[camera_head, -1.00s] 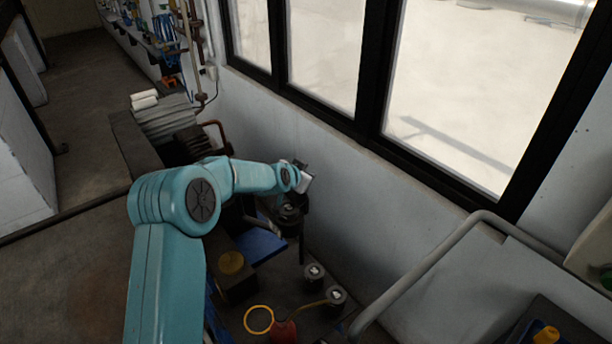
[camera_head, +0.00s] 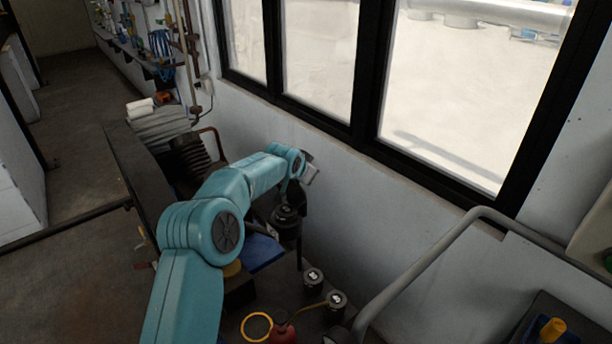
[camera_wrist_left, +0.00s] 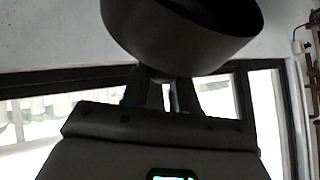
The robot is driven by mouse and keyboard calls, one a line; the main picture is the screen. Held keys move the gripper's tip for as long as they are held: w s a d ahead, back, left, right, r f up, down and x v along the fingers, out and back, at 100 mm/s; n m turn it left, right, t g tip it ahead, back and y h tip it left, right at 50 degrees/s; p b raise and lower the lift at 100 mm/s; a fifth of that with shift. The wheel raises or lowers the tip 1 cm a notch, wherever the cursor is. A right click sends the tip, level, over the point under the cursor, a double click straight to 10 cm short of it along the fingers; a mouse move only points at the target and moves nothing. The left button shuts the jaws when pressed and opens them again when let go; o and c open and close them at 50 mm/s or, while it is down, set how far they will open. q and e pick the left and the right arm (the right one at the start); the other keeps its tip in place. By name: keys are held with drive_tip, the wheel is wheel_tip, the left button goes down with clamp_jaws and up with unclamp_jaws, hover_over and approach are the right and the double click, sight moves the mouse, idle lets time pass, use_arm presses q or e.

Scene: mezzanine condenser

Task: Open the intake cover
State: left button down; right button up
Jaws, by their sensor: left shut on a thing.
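My left arm comes in from the lower left in the head view, and its gripper (camera_head: 297,196) points down beside the wall under the windows. In the left wrist view its two fingers (camera_wrist_left: 160,95) are shut on the underside of a dark, round, cup-shaped piece (camera_wrist_left: 185,40), which I take to be the intake cover. In the head view a dark round stack (camera_head: 285,224) stands right below the gripper. I cannot tell whether the cover is apart from what lies under it. My right gripper is not in view.
A blue block (camera_head: 262,252) lies beside the stack. Two small dark canisters (camera_head: 313,279), a yellow ring (camera_head: 257,326) and a red flask (camera_head: 283,334) are in front. A grey rail (camera_head: 425,265) runs at the right. Ribbed dark machinery (camera_head: 192,160) stands behind my arm.

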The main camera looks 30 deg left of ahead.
use_arm(q)
drive_tip(key=shift+w+d+f+g, duration=0.1)
drive_tip(key=shift+d+f+g, duration=0.1)
drive_tip(key=shift+f, duration=0.35)
drive_tip(key=shift+w+d+f+g, duration=0.1)
drive_tip(key=shift+d+f, duration=0.1)
drive_tip(key=shift+f, duration=0.3)
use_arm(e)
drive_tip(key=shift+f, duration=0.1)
use_arm(q)
drive_tip(key=c, duration=1.8)
unclamp_jaws()
drive_tip(key=shift+c, duration=0.2)
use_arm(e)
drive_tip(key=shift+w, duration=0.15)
use_arm(q)
drive_tip(key=o, duration=0.9)
drive_tip(key=shift+w+a+f, duration=0.1)
drive_tip(key=shift+w+f, duration=0.05)
drive_tip(key=shift+w, duration=0.25)
drive_tip(key=b+v, duration=0.4)
drive_tip(key=v, duration=1.3)
drive_tip(key=shift+s+a, duration=0.1)
drive_tip(key=shift+s, duration=0.1)
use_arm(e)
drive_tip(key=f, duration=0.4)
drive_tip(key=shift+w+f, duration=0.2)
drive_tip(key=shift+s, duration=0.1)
